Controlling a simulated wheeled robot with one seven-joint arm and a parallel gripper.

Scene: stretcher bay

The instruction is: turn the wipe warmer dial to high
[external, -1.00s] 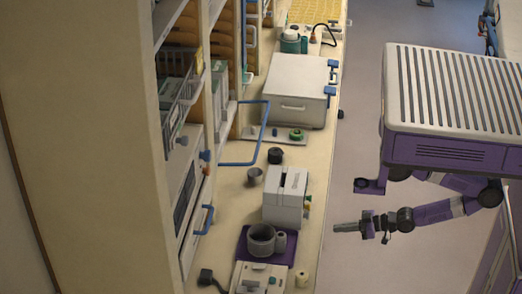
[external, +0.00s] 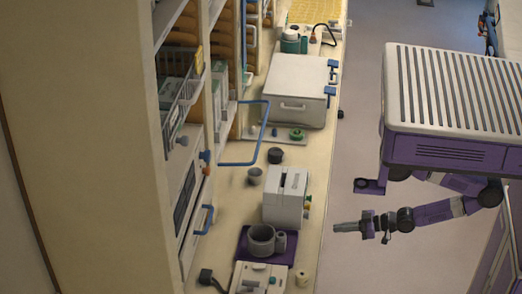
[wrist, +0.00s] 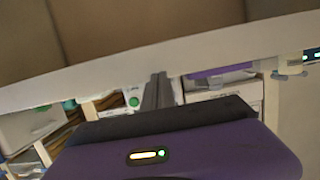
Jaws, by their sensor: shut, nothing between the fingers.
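The white slotted box (external: 284,199) on the counter has small coloured knobs (external: 308,203) on its right side. It looks like the wipe warmer, but the dial's setting is too small to read. My gripper (external: 337,227) is shut and empty. It is over the aisle, to the right of the counter edge and apart from the box. In the wrist view, my shut fingers (wrist: 157,88) point toward the counter front. A round green knob (wrist: 133,101) on a pale face shows just left of them; I cannot tell whether it is the dial.
The counter also holds a grey mug (external: 261,240) on a purple mat, dark cups, a large white case (external: 292,88) with blue latches and a board with a green knob (external: 296,134). A blue rail (external: 238,163) stands at the left. The aisle floor (external: 358,265) is clear.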

